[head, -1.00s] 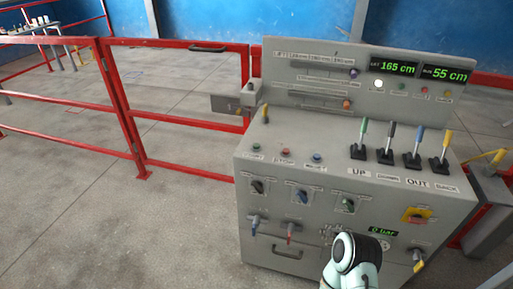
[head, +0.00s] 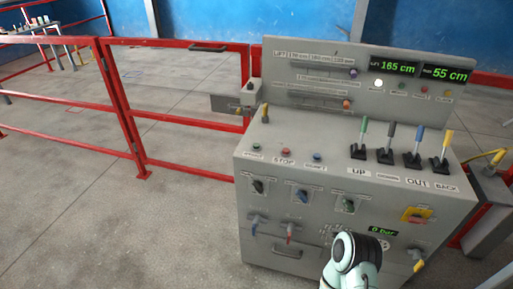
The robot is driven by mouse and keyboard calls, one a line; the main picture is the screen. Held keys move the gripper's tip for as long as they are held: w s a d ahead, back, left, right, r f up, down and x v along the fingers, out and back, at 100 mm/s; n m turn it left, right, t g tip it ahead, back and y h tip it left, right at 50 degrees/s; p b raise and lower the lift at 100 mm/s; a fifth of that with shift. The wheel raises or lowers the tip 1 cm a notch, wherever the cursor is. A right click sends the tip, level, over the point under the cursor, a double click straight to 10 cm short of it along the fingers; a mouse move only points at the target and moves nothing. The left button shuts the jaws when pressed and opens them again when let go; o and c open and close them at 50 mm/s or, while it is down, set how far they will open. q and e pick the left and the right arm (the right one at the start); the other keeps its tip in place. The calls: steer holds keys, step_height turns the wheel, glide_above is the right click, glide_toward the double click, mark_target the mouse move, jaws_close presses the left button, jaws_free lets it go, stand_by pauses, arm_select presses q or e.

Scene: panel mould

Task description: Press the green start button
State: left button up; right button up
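The green button (head: 257,147) sits at the left end of a row of three on the sloped top of the grey control console (head: 300,222). A red button (head: 286,149) labelled STOP and a blue button (head: 317,157) are to its right. The label under the green button is too small to read surely. Nothing covers the green button. One of my arm links, pale with a dark ring, shows at the bottom in front of the console, low and to the right of the button. No gripper fingers show in the head view.
Four levers, green (head: 363,131), dark (head: 389,137), blue (head: 417,141) and yellow (head: 443,147), stand up right of the buttons. Displays read 165 cm (head: 394,67) and 55 cm (head: 443,73). A red rail fence (head: 68,136) runs behind left. Floor left of the console is clear.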

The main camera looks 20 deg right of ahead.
stand_by(0.3)
jaws_close()
stand_by(1.6)
